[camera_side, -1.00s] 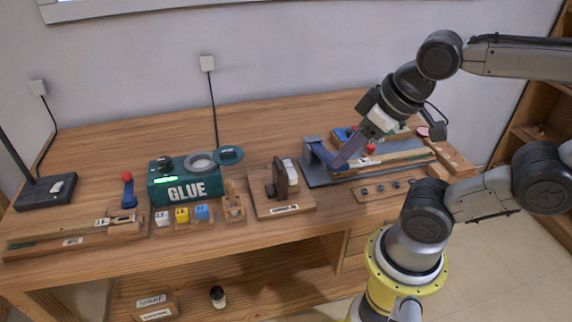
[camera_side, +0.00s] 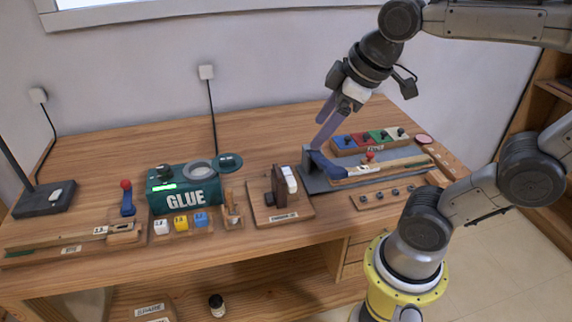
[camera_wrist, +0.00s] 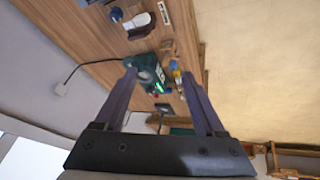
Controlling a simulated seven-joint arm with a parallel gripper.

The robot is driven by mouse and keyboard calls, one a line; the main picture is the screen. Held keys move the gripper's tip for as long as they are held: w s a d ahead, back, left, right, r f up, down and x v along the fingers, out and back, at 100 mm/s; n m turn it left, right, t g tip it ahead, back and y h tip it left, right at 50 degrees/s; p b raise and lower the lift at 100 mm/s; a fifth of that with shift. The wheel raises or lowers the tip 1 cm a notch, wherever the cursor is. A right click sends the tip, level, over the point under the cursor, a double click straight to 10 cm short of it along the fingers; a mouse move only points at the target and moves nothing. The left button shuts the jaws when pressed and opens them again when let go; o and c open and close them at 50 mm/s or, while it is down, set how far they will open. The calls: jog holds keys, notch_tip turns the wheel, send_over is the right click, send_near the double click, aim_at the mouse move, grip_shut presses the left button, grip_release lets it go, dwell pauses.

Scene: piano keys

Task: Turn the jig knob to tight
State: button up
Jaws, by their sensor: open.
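A small wooden fixture (camera_side: 284,214) stands near the middle of the bench's front, with a label too small to read surely. I cannot read the knob's setting. In the wrist view the fixture's white piece (camera_wrist: 137,21) shows near the top, beyond the fingers. My gripper (camera_side: 317,134) is open and empty, above and to the right of the fixture, near the grey plate's blue lever. Its spread fingers (camera_wrist: 158,70) show in the wrist view.
The green GLUE box (camera_side: 185,190) stands left of the fixture, with white, yellow and blue blocks (camera_side: 181,222) before it. The bench behind the fixture is clear.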

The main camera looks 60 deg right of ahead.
jog(key=w+d+f+n+g, duration=0.15)
jog(key=w+d+f, duration=0.25)
jog(key=w+d, duration=0.4)
jog(key=w+d+f+g, duration=0.3)
jog(key=w+d+f, duration=0.15)
jog(key=w, duration=0.45)
jog(key=shift+m+g, duration=0.45)
jog(key=shift+m, duration=0.1)
jog(key=d+f, duration=0.1)
jog(key=f, duration=0.5)
jog(key=d+f, duration=0.1)
jog(key=f, duration=0.5)
jog(key=d+f, duration=0.2)
jog(key=f, duration=0.5)
jog(key=shift+w+d, duration=0.1)
jog(key=shift+w, duration=0.1)
grip_shut()
